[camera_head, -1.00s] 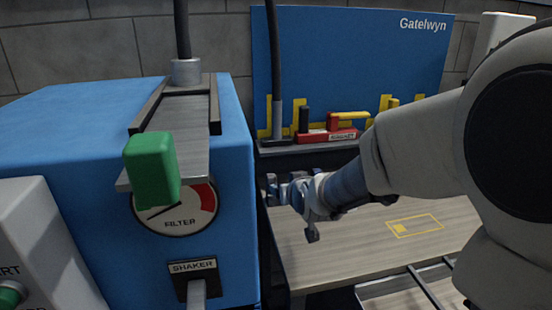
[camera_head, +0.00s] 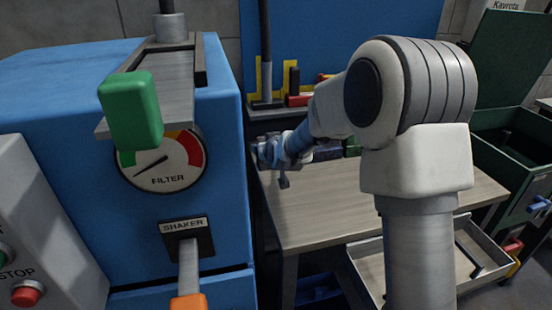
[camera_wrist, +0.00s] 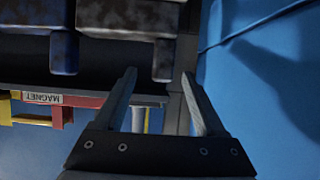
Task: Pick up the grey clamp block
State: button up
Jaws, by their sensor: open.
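A dark grey, scuffed block (camera_wrist: 130,15), which looks like the grey clamp block, is at the top of the wrist view, cut off by the frame edge. A narrower step hangs from its right end. My gripper (camera_wrist: 158,75) is open and empty, its fingertips pointing toward that step. I cannot tell the remaining gap. In the head view my gripper (camera_head: 271,166) is over the left end of the bench, beside the blue machine. My own arm hides most of the grey block there.
A dark blue block (camera_wrist: 35,35) sits beside the grey one; a green block (camera_head: 352,146) is farther right. The blue machine (camera_head: 215,130) stands close on the left. A red magnet (camera_wrist: 85,100) lies on the rear shelf. The wooden bench top (camera_head: 325,210) is clear in front.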

aim_at(263, 165)
jog(key=shift+a+f+b+x, duration=0.1)
jog(key=shift+b+x, duration=0.1)
jog(key=shift+x, duration=1.15)
jog(key=shift+a+f+b+x, duration=0.1)
jog(key=shift+a+b+x, duration=0.05)
jog(key=shift+x, duration=1.2)
jog(key=shift+s, duration=0.15)
grip_shut()
jog(key=shift+r, duration=0.1)
